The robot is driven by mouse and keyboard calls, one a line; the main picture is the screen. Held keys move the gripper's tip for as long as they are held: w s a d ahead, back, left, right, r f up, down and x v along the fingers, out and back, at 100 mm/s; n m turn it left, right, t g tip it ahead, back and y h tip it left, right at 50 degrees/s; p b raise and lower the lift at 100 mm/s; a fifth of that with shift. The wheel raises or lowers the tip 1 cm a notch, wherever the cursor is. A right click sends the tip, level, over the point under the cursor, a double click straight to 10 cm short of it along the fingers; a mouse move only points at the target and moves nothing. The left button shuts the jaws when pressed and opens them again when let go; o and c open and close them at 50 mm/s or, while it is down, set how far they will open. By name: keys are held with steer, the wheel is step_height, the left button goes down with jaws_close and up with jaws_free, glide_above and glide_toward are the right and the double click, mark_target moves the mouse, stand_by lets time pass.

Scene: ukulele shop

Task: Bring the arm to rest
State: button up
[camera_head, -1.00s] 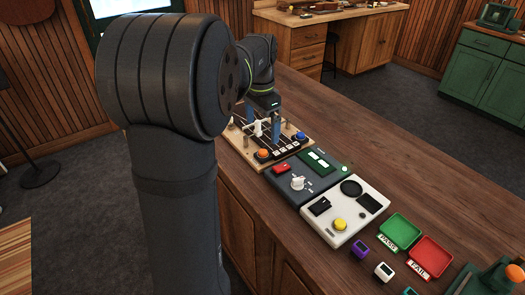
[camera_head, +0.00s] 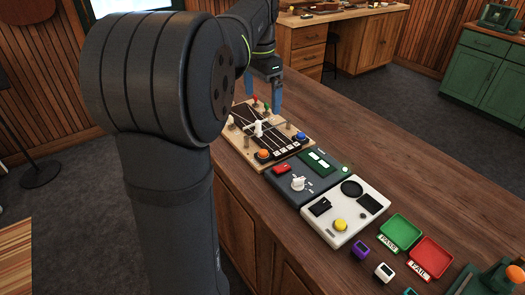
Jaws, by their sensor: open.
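My gripper (camera_head: 276,98) shows in the head view above the far end of the workbench, with its blue fingers pointing down. It is open, and I see nothing held in it. It is beyond the wooden board (camera_head: 293,143) with pegs, dark strips, an orange button and a blue button. My arm rises at the left and bends over toward the far end of the bench. It hides part of the bench's left side.
On the workbench (camera_head: 420,190) stand a dark green device (camera_head: 327,183), a white device (camera_head: 325,230) with a yellow button, a green PASS tray (camera_head: 401,230) and a red FAIL tray (camera_head: 433,254). A purple block (camera_head: 360,249) and a white block (camera_head: 384,271) lie near the front.

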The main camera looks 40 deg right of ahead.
steer(key=shift+r, duration=0.4)
steer(key=shift+f, duration=0.1)
steer(key=shift+c, duration=1.3)
steer(key=f, duration=0.9)
steer(key=shift+s+d+f, duration=0.15)
steer(key=shift+d+f, duration=0.05)
jaws_close()
glide_above(263, 151)
step_height(263, 151, down, 5)
steer(key=shift+s+r, duration=0.1)
steer(key=shift+s, duration=0.05)
steer(key=shift+f, duration=0.6)
